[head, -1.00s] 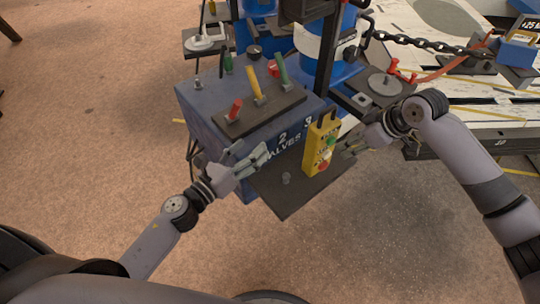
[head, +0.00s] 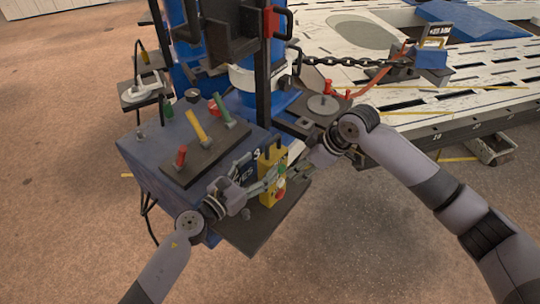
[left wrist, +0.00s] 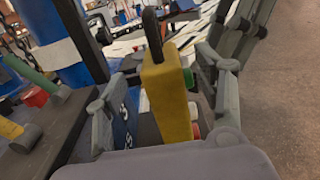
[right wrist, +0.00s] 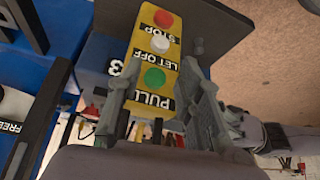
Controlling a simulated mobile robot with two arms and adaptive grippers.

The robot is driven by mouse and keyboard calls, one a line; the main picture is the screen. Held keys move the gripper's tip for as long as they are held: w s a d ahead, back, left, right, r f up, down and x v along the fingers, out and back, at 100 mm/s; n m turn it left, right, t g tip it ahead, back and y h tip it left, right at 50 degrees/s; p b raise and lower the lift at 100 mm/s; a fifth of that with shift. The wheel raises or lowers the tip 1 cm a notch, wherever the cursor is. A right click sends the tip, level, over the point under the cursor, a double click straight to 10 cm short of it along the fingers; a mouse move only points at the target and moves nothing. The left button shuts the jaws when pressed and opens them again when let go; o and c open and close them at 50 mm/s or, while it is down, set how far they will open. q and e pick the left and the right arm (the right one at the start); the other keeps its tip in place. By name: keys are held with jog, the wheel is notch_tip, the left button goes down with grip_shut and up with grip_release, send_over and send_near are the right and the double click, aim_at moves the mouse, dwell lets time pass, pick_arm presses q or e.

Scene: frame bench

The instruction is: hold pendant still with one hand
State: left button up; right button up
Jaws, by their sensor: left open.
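The yellow pendant (head: 269,183) with red and green buttons stands roughly upright by the front of the blue valve box. My left gripper (head: 262,183) is open with its fingers to either side of the pendant, whose yellow side (left wrist: 170,95) shows between them with gaps. My right gripper (head: 293,172) comes in from the right. In the right wrist view its fingers (right wrist: 158,90) are spread about the lower part of the pendant's labelled face (right wrist: 168,45), with red, white and green buttons visible. Whether the right fingers touch it is unclear.
The blue valve box (head: 150,172) carries a dark plate with red, yellow and green levers. A dark shelf (head: 250,235) juts out below the pendant. A dark post (head: 263,85) and a chain (head: 340,60) stand behind. Bare floor lies in front.

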aim_at(266, 160)
pick_arm(q)
jog(key=x, duration=0.5)
jog(key=shift+w+d, duration=0.15)
jog(key=shift+w, duration=0.15)
jog(key=shift+c, duration=0.2)
grip_shut()
dwell(0.4)
dwell(0.5)
